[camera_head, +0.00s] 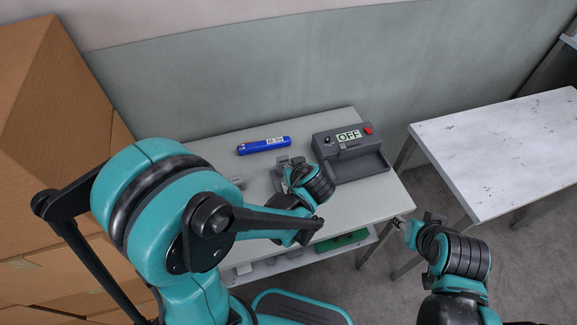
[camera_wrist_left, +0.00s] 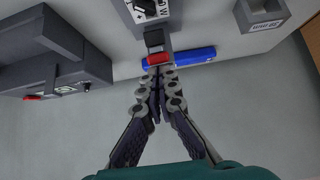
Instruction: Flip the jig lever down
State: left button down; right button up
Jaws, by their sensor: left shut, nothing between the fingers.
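The grey jig (camera_head: 291,175) stands on the table, partly hidden by my left arm in the head view. In the left wrist view, the jig (camera_wrist_left: 151,12) is at the top, with a dark arm (camera_wrist_left: 154,39) ending near a red bar (camera_wrist_left: 155,60), which looks like its lever. My left gripper (camera_wrist_left: 158,72) is shut and empty, its fingertips close together just below the red bar. I cannot tell whether they touch it. My right gripper (camera_head: 405,224) is beyond the table's right front corner, away from the jig; its jaws are too small to read.
A blue tool (camera_head: 264,146) lies behind the jig. A grey box (camera_head: 348,152) with an OFF display and red button stands right. A small labelled bin (camera_wrist_left: 264,18) is at the wrist view's upper right. A white table (camera_head: 505,145) stands apart; cardboard boxes (camera_head: 50,110) rise left.

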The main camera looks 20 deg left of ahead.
pick_arm(q)
jog(key=shift+s+d+f+b, duration=0.35)
jog(key=shift+s+f+b, duration=0.05)
jog(key=shift+f+b, duration=0.25)
jog(key=shift+s+d+f+b, duration=0.35)
jog(key=shift+s+f+b, duration=0.3)
jog(key=shift+b, duration=0.25)
pick_arm(e)
jog(key=shift+f, duration=1.9)
pick_arm(q)
jog(key=shift+f, duration=0.15)
pick_arm(e)
jog(key=shift+f, duration=0.1)
